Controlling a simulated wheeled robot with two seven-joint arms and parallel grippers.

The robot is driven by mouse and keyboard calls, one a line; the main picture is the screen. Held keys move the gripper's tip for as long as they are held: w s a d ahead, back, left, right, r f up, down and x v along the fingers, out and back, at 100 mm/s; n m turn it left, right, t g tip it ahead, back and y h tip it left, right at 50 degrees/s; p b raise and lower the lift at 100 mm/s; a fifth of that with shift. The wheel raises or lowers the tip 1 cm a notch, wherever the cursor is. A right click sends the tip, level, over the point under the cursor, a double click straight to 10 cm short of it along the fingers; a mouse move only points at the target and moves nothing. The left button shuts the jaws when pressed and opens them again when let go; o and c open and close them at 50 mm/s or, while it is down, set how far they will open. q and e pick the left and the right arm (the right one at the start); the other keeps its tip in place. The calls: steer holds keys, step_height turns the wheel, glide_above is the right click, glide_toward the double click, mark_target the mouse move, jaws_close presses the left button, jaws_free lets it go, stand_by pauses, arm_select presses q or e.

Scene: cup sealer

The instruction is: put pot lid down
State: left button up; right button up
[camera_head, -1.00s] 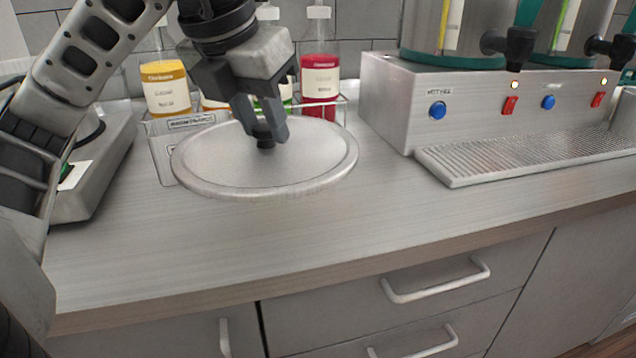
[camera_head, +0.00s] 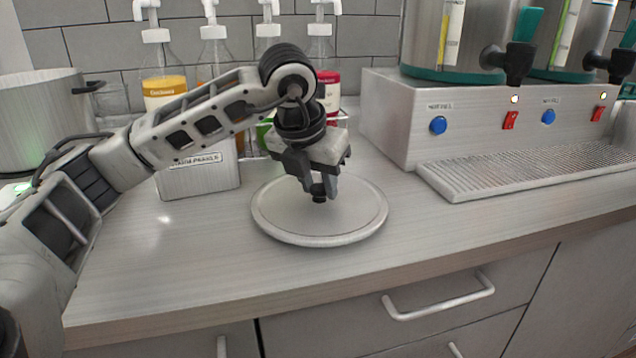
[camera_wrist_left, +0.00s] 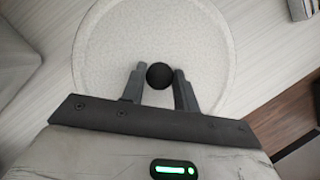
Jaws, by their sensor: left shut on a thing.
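The pot lid (camera_head: 275,212) is a round, flat silver disc with a black knob (camera_head: 319,198) at its centre. It is at or just above the counter, in front of the bottle rack; I cannot tell whether it touches. My left gripper (camera_head: 322,192) points down and is shut on the knob. In the left wrist view the knob (camera_wrist_left: 159,76) sits between the two fingertips, with the pale lid (camera_wrist_left: 110,45) spread around it. An open silver pot (camera_head: 38,120) stands at the far left, partly behind my arm. My right gripper is not in view.
A metal rack (camera_head: 200,182) with several pump bottles stands behind the lid. A dispenser base (camera_head: 400,110) and a ribbed drip tray (camera_head: 530,170) are to the right. The counter's front edge (camera_head: 400,260) is close; the counter between lid and tray is clear.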

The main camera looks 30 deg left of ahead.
arm_select(q)
steer(key=shift+f, duration=0.2)
steer(key=o, duration=1.1)
steer(key=shift+r, duration=0.2)
steer(key=v, duration=1.2)
steer(key=shift+s+p, duration=0.1)
steer(key=shift+p, duration=0.3)
